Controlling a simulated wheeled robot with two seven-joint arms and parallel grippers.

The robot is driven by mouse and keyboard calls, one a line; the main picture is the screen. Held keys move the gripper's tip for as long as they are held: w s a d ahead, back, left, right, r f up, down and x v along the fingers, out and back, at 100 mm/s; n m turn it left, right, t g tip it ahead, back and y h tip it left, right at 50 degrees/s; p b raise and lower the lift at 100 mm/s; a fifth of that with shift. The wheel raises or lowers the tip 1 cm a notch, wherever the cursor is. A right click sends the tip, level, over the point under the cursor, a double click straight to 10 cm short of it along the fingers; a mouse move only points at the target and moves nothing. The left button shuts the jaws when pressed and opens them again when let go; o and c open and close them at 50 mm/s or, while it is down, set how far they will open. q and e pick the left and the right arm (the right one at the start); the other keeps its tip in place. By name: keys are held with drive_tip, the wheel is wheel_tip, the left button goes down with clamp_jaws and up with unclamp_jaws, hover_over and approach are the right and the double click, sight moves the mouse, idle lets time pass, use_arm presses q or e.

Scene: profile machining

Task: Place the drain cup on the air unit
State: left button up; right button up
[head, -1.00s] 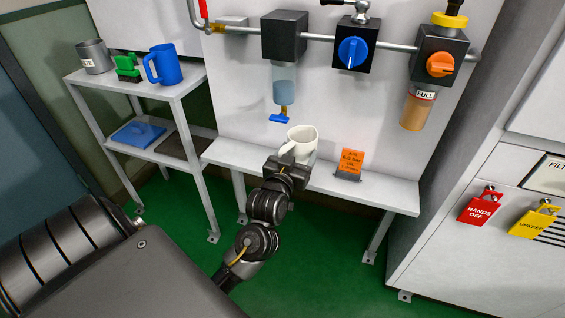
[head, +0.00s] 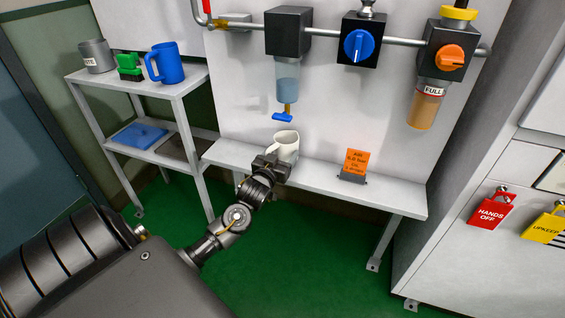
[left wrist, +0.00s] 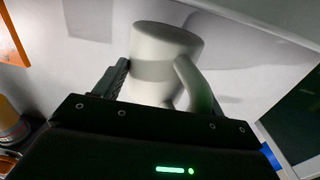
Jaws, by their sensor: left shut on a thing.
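The drain cup is a white mug (head: 288,144), also large in the left wrist view (left wrist: 162,62) with its handle to the right. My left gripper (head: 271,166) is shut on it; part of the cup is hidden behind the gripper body. The cup appears upright in the head view, just below the blue drain valve (head: 283,117) of the air unit's clear bowl (head: 288,84). A visible gap separates valve and cup. I cannot tell whether the cup's base touches the shelf (head: 330,185). My right gripper is not in view.
An orange sign (head: 356,161) stands on the shelf to the right of the cup. An amber bowl marked FULL (head: 424,107) hangs at the right.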

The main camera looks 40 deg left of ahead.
use_arm(q)
wheel_tip(320, 180, down, 2)
drive_tip(key=shift+d, duration=0.1)
drive_tip(key=shift+f, duration=0.3)
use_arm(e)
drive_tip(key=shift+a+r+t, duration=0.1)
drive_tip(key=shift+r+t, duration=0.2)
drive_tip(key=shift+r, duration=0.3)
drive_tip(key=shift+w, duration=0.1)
use_arm(q)
drive_tip(key=o, duration=1)
drive_tip(key=shift+f, duration=0.1)
